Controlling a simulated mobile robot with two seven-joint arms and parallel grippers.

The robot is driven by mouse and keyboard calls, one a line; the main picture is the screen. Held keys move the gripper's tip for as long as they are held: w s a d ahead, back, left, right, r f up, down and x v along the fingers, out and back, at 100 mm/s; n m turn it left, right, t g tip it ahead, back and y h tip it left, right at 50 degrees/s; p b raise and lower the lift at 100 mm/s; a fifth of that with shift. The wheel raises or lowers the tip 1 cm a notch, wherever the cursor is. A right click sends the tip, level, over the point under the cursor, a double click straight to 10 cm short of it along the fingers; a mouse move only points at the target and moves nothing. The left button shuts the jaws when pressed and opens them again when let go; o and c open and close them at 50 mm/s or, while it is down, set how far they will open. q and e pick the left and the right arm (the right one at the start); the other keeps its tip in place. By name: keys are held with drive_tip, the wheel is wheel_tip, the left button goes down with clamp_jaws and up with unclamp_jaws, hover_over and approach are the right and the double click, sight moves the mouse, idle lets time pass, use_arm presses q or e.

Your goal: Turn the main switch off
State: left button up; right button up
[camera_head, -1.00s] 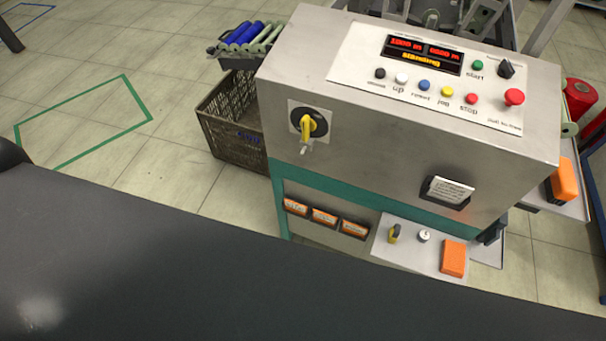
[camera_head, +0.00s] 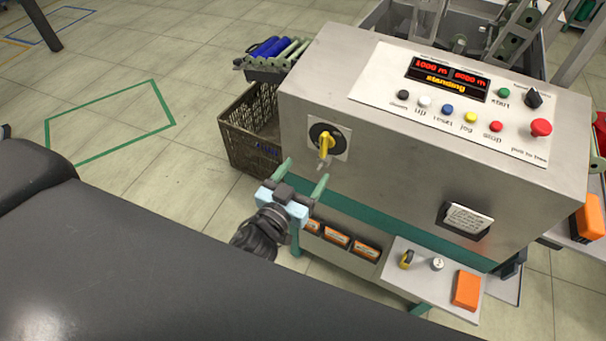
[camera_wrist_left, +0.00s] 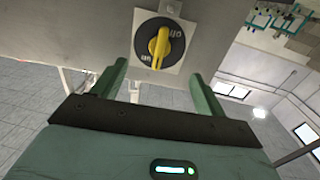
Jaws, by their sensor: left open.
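The main switch is a yellow handle on a black round plate (camera_head: 325,141) on the grey machine's front, at its left. In the left wrist view the switch (camera_wrist_left: 160,46) shows "off" at its upper right and "on" at its lower left; the handle stands near upright in that picture. My left gripper (camera_head: 305,171) is open and empty just below the switch, its two green fingers pointing up at the panel. In the left wrist view the fingers (camera_wrist_left: 159,72) frame the switch from either side, apart from the handle. My right gripper is not in view.
A sloped panel (camera_head: 380,82) with a lit display reading "standing" and coloured buttons tops the machine. A dark crate (camera_head: 233,153) stands at its left, under blue and green rollers (camera_head: 277,50). A low shelf (camera_head: 418,280) juts out at the lower right, with an orange block (camera_head: 466,291).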

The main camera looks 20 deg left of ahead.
sight(322, 148)
use_arm(q)
drive_tip(key=shift+w+d, duration=0.25)
drive_tip(key=shift+w, duration=1.7)
drive_tip(key=shift+w+d, duration=0.2)
drive_tip(key=shift+w, duration=1.7)
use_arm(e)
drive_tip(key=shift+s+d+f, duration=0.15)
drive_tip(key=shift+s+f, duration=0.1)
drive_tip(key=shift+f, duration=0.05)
use_arm(q)
drive_tip(key=shift+s, duration=0.1)
drive_tip(key=shift+w, duration=0.3)
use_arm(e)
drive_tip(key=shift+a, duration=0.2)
use_arm(q)
drive_tip(key=shift+w+d+b, duration=0.15)
drive_tip(key=shift+w+b, duration=0.25)
drive_tip(key=shift+w, duration=0.5)
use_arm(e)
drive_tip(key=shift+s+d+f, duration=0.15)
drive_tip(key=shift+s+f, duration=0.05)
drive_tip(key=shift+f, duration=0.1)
use_arm(q)
drive_tip(key=shift+c, duration=0.3)
